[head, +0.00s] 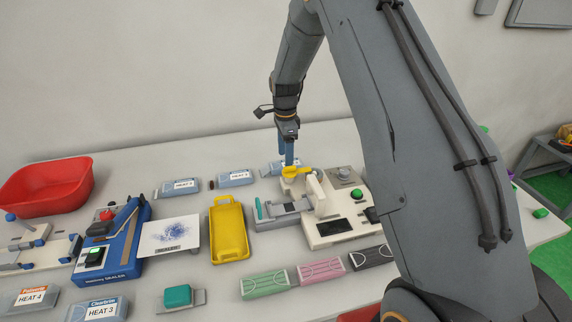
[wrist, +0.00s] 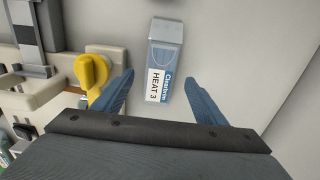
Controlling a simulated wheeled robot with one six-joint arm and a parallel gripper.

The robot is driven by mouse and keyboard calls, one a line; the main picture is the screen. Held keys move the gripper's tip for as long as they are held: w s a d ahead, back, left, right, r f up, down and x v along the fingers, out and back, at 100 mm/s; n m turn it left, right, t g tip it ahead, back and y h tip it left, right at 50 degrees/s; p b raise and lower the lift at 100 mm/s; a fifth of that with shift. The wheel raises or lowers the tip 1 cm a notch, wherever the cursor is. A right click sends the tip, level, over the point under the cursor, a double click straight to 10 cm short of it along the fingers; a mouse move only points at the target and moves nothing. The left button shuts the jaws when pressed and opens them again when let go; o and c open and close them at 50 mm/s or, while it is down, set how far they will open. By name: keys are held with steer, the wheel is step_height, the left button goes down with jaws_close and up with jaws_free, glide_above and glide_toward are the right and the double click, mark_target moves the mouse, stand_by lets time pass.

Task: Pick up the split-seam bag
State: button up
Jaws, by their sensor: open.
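My gripper (head: 289,160) is open and empty above the far side of the table. It also shows in the wrist view (wrist: 160,92), with its two blue fingers spread apart. Between and beyond the fingers lies a pale blue packet labelled HEAT 3 (wrist: 164,62); no split is visible on it. In the head view that packet (head: 270,169) is partly hidden by the gripper. A white flat piece with blue speckles (head: 169,236) lies beside the blue sealer. I cannot tell which item is the split-seam bag.
A white machine (head: 335,225) with a yellow knob (wrist: 91,72) stands close to the gripper. More HEAT 3 packets (head: 180,187) lie along the back. A yellow tray (head: 229,230), blue sealer (head: 105,262) and red bin (head: 45,187) stand left. Several coloured packs (head: 265,284) lie in front.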

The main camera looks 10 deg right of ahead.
steer(key=shift+f, duration=1.1)
steer(key=c, duration=1.1)
steer(key=shift+r, duration=0.1)
